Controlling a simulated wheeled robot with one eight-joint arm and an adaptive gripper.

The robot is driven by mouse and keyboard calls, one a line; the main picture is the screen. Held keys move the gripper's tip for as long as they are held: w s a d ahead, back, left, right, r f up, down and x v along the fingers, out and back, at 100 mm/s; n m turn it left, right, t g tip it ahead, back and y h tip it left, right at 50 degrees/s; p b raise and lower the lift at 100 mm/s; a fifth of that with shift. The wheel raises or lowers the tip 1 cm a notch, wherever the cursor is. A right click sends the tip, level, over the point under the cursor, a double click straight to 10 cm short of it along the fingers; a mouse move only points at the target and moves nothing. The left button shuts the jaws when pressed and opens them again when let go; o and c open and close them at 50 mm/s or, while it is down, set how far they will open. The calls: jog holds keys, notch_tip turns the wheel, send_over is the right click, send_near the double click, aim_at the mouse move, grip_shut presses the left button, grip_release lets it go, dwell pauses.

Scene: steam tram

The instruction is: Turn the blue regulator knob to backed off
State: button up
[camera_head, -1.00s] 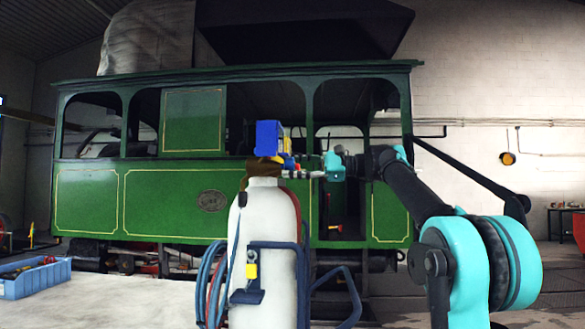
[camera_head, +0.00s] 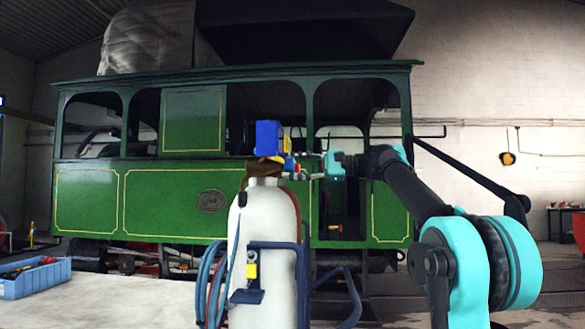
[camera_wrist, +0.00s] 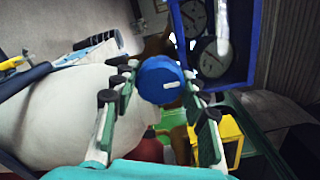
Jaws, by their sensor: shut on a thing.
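The blue regulator knob (camera_wrist: 160,80) is round with a short white mark on its face, in the middle of the wrist view. In the head view, a small blue patch (camera_head: 290,163) beside the regulator is probably the knob. My gripper (camera_wrist: 161,82) has its fingers on both sides of the knob and is shut on it. In the head view my gripper (camera_head: 299,168) reaches in from the right. The contact itself is partly hidden there. The white cylinder (camera_head: 263,240) stands upright below the regulator.
A blue gauge housing (camera_head: 269,138) sits on top of the cylinder. Its dials (camera_wrist: 213,57) show close to my fingers in the wrist view. Blue and red hoses (camera_head: 212,285) hang at the left. A blue bin (camera_head: 35,279) stands at far left. A green tram (camera_head: 150,200) stands behind.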

jog(key=o, duration=1.2)
jog(key=d, duration=1.2)
jog(key=shift+s, duration=0.25)
